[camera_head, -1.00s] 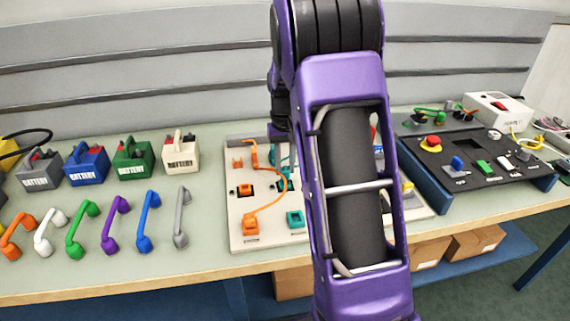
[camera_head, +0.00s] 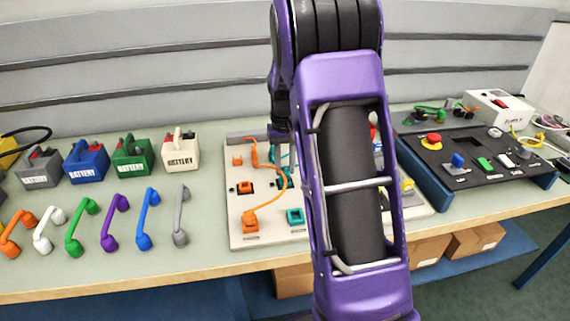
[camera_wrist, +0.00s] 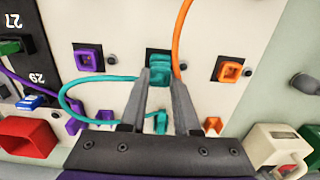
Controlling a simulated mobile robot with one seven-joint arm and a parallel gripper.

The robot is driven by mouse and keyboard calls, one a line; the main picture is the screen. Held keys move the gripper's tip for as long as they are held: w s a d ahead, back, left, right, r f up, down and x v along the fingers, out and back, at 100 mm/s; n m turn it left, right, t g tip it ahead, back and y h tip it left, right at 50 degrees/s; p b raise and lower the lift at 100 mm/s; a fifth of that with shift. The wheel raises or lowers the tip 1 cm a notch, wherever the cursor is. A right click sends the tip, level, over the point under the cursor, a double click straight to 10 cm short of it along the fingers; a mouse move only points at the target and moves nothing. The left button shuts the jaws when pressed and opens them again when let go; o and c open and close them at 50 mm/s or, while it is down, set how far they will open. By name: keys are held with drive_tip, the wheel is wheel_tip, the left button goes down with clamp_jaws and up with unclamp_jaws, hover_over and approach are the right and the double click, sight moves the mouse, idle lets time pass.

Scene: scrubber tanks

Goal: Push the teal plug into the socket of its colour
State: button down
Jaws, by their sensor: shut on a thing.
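The teal plug (camera_wrist: 160,74) is between the fingertips of my gripper (camera_wrist: 159,84) in the wrist view; the gripper is shut on it. The plug is over or at a socket on a black square plate (camera_wrist: 150,53). I cannot tell how deep it sits, because plug and fingers hide the opening. A teal cable (camera_wrist: 68,92) loops to the left and back to a teal fitting (camera_wrist: 161,122). In the head view, teal shows beside my arm (camera_head: 283,181), and an empty teal holder (camera_head: 295,217) lies nearer the board's front.
The pale board (camera_head: 236,212) also carries an orange socket (camera_wrist: 229,69) and a purple socket (camera_wrist: 88,58) on either side of the plug. An orange cable (camera_wrist: 178,35) passes close by the plug. A black panel (camera_head: 455,150) stands right, batteries (camera_head: 133,158) left.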

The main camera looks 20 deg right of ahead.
drive_tip(key=shift+f, duration=0.45)
drive_tip(key=shift+c, duration=0.4)
unclamp_jaws()
drive_tip(key=shift+r, duration=0.15)
wheel_tip(320, 180, up, 8)
drive_tip(key=p, duration=0.6)
drive_tip(key=shift+r, duration=0.1)
